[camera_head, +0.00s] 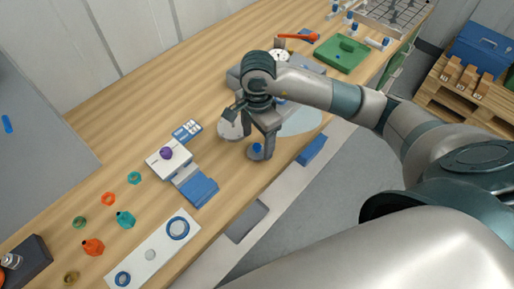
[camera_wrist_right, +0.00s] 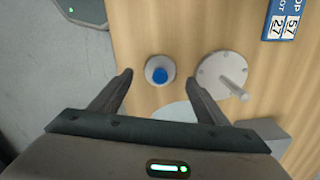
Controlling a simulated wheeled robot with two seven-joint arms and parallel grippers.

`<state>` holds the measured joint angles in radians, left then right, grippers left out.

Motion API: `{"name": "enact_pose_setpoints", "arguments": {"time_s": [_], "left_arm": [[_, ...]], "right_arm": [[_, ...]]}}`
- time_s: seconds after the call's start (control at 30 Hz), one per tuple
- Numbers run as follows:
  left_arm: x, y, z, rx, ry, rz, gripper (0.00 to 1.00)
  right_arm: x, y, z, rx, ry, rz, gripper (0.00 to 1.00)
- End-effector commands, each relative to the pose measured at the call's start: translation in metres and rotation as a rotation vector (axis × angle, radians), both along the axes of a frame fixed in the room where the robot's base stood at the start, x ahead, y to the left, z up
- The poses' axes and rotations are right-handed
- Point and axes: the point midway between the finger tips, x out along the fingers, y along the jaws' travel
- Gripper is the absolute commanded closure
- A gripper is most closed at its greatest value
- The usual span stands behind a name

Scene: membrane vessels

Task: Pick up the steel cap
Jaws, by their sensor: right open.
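A round grey metal disc (camera_head: 231,129) with small holes near its rim lies flat on the wooden bench; it looks like the steel cap. In the right wrist view the disc (camera_wrist_right: 212,70) has a pale stem standing up from it. My right gripper (camera_head: 250,131) is open and empty, pointing down close above the bench. In the wrist view its fingertips (camera_wrist_right: 160,74) lie either side of a small grey round piece with a blue top (camera_wrist_right: 160,71). The disc is to the right of the fingers there, outside them. My left gripper is not in view.
A white block with a purple knob (camera_head: 167,154), a blue-and-white label card (camera_head: 187,130) and a white strip with blue rings (camera_head: 150,254) are left of the gripper. A green tray (camera_head: 341,53) is at the back. Bare bench lies toward the left wall.

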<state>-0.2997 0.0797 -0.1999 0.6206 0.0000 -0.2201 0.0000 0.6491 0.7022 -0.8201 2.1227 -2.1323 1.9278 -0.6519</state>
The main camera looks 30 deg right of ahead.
Motion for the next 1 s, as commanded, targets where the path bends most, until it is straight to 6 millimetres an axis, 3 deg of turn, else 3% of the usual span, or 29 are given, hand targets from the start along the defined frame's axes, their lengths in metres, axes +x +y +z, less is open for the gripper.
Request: {"name": "enact_pose_setpoints", "arguments": {"time_s": [0.07,0.3,0.8,1.0], "left_arm": [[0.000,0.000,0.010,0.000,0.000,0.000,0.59],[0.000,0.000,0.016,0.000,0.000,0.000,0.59],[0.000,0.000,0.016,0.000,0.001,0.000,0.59],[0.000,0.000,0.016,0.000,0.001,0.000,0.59]], "right_arm": [[-0.001,0.000,-0.006,0.000,0.005,-0.001,0.32],[0.000,0.000,-0.029,-0.001,0.001,-0.001,0.32],[0.000,0.000,-0.031,0.000,0.000,0.000,0.32],[0.000,0.000,-0.031,0.000,0.000,0.000,0.79]]}}
